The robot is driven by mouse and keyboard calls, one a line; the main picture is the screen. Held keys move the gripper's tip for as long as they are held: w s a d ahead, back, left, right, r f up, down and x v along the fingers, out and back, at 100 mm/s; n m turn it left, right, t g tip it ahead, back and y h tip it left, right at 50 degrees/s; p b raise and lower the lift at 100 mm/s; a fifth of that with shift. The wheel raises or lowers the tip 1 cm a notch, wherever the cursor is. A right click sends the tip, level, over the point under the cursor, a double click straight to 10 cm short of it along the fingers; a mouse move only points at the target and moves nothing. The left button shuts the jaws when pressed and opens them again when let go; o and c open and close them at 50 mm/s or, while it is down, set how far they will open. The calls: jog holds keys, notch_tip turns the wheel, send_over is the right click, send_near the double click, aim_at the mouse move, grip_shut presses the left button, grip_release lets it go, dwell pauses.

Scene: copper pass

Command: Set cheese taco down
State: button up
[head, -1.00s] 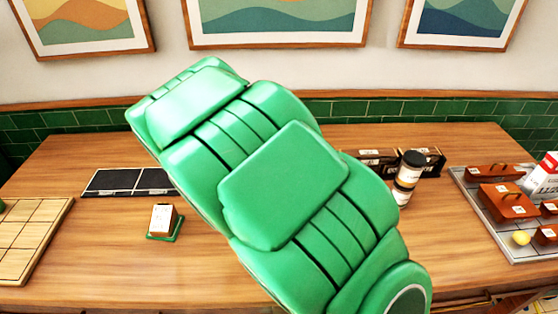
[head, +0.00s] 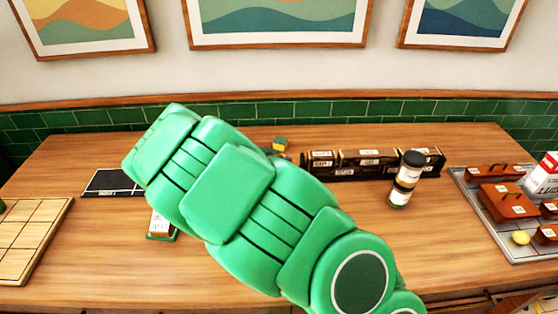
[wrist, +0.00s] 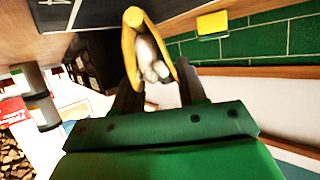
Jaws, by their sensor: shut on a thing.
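The cheese taco (wrist: 130,50), a folded yellow shell with pale white filling, is in the wrist view. My gripper (wrist: 160,82) is shut on it, with a dark finger on either side. In the head view my green arm covers the gripper and the taco, so neither shows there. From the wrist view I cannot tell how far the taco is from the table.
A black slate strip (head: 103,182) lies at left, partly behind my arm. A small labelled block (head: 160,224) on a green base, a wooden grid board (head: 30,232), dark rack (head: 352,166), jar (head: 405,180), yellow-topped block (head: 280,143) and grey tray (head: 500,228) share the table.

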jog(key=shift+f, duration=0.35)
jog(key=shift+f, duration=0.15)
jog(key=o, duration=1.1)
jog(key=shift+s+r, duration=0.1)
jog(key=shift+r, duration=0.1)
jog(key=shift+v, duration=5.9)
